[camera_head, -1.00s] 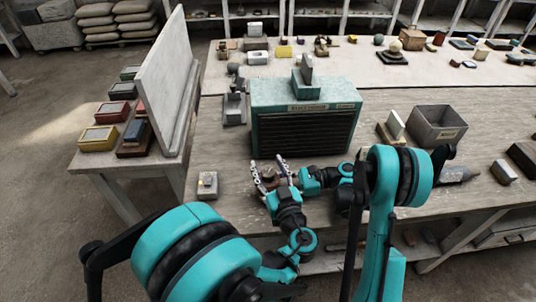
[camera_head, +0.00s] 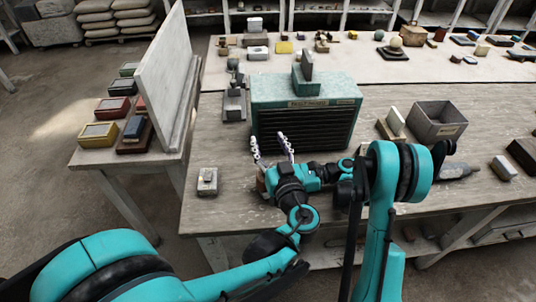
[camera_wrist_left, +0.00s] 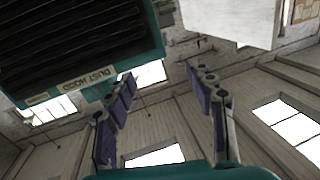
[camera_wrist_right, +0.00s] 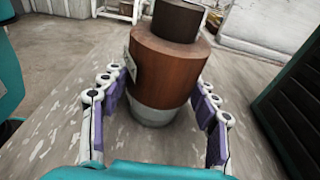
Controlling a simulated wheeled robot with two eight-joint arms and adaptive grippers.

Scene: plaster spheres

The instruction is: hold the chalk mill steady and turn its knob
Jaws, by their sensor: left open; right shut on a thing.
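The chalk mill (camera_wrist_right: 165,68) is a brown wooden cylinder on a pale base with a darker knob (camera_wrist_right: 176,20) on top. It stands upright in the right wrist view. My right gripper (camera_wrist_right: 160,84) is around its body, one finger on each side, shut on it. In the head view the mill is mostly hidden behind my left gripper (camera_head: 270,148). That gripper is open and empty, its fingers pointing up in front of the dust hood. In the left wrist view its fingers (camera_wrist_left: 160,74) are spread, with nothing between them but the far wall and windows.
The green dust hood (camera_head: 305,130) with dark slats stands just behind my grippers. A small block on a pale base (camera_head: 208,182) lies to the left. A grey open box (camera_head: 438,122) stands to the right. An upright pale board (camera_head: 168,85) borders the left table.

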